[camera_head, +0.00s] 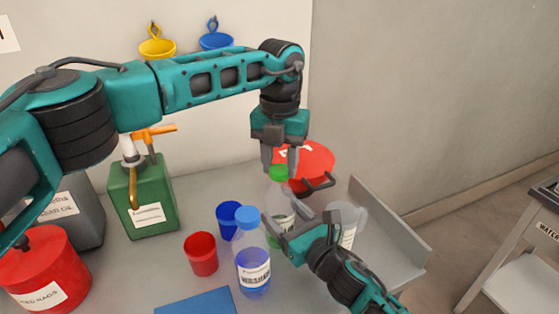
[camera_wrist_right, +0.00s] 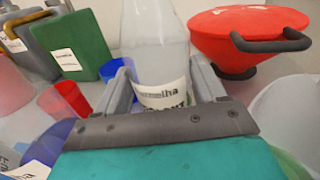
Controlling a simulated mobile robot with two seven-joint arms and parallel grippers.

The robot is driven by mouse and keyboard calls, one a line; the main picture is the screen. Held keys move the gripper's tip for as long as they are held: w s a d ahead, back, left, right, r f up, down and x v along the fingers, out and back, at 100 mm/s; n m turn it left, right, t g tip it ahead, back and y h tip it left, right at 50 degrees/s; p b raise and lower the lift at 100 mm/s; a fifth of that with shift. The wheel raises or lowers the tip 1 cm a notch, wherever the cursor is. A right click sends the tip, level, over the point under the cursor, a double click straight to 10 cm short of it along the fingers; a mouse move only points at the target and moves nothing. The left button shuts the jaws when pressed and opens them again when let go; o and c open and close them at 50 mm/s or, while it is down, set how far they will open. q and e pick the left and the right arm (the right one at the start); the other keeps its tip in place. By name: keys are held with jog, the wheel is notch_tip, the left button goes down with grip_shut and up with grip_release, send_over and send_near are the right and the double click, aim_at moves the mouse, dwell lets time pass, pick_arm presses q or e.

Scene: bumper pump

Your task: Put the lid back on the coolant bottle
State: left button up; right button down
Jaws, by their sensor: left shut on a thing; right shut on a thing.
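The coolant bottle (camera_head: 281,204) is clear with a white label and stands upright on the bench. My right gripper (camera_head: 281,232) is shut around its lower body; in the right wrist view the bottle (camera_wrist_right: 155,40) stands between both fingers. The green lid (camera_head: 279,172) is at the tips of my left gripper (camera_head: 278,161), which is shut on it and points down from above. The lid is right over the bottle's neck; I cannot tell whether it touches or is seated. The bottle's mouth is hidden, and the right wrist view cuts off its top.
A blue-capped washer bottle (camera_head: 252,262) stands close at the front left. A red cup (camera_head: 201,254) and blue cup (camera_head: 228,214) are left of the bottles. A red funnel-like container (camera_head: 312,160) is behind, and a translucent container (camera_head: 347,222) is at right. A green can (camera_head: 143,197) stands at back left.

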pick_arm(q)
jog(key=m, duration=0.5)
jog(key=shift+m, duration=0.4)
jog(key=m, duration=0.5)
jog(key=shift+s, duration=0.1)
jog(key=m, duration=0.6)
jog(key=shift+d, duration=0.1)
jog(key=m, duration=0.5)
jog(key=shift+s, duration=0.1)
jog(key=m, duration=0.3)
jog(key=shift+m, duration=0.4)
jog(key=m, duration=1.4)
jog(key=shift+a, duration=0.2)
